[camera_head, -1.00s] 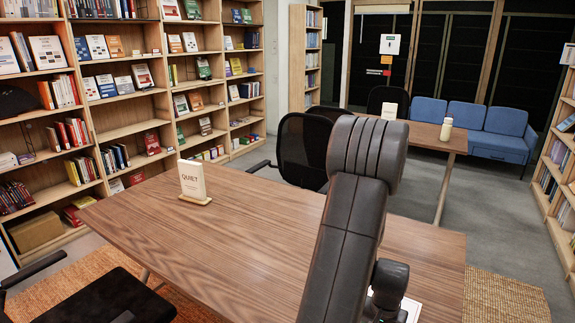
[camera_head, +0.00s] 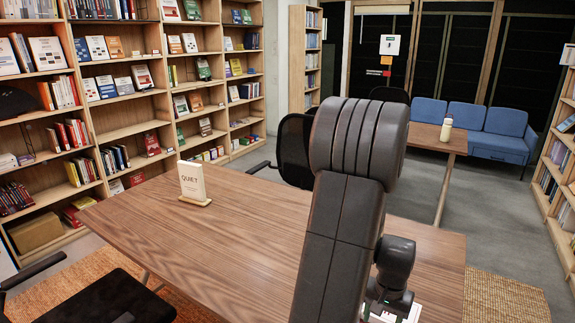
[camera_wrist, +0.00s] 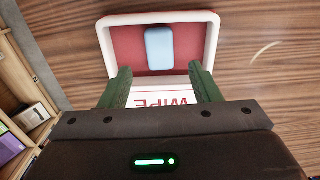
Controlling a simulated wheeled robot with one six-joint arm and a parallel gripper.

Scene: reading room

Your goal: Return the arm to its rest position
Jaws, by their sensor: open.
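My gripper (camera_wrist: 163,88) shows in the wrist view with its two green fingers apart and nothing between them. Below it on the wooden table is a white-rimmed tray (camera_wrist: 105,40) with a red inside. A light blue block (camera_wrist: 159,48) lies in the tray. A white label reading "WIPE" (camera_wrist: 165,95) is on the tray's near side, partly hidden by my gripper. In the head view my dark arm rises over the table's right part, and the gripper's fingers are hidden. A bit of the white tray (camera_head: 414,311) shows at the bottom.
A "QUIET" sign (camera_head: 193,182) stands on the wooden table (camera_head: 235,230); the table's left part is otherwise clear. Black chairs (camera_head: 293,150) stand behind and at lower left (camera_head: 110,300). Bookshelves (camera_head: 130,100) line the left. A second table (camera_head: 430,138) holds a bottle (camera_head: 446,130).

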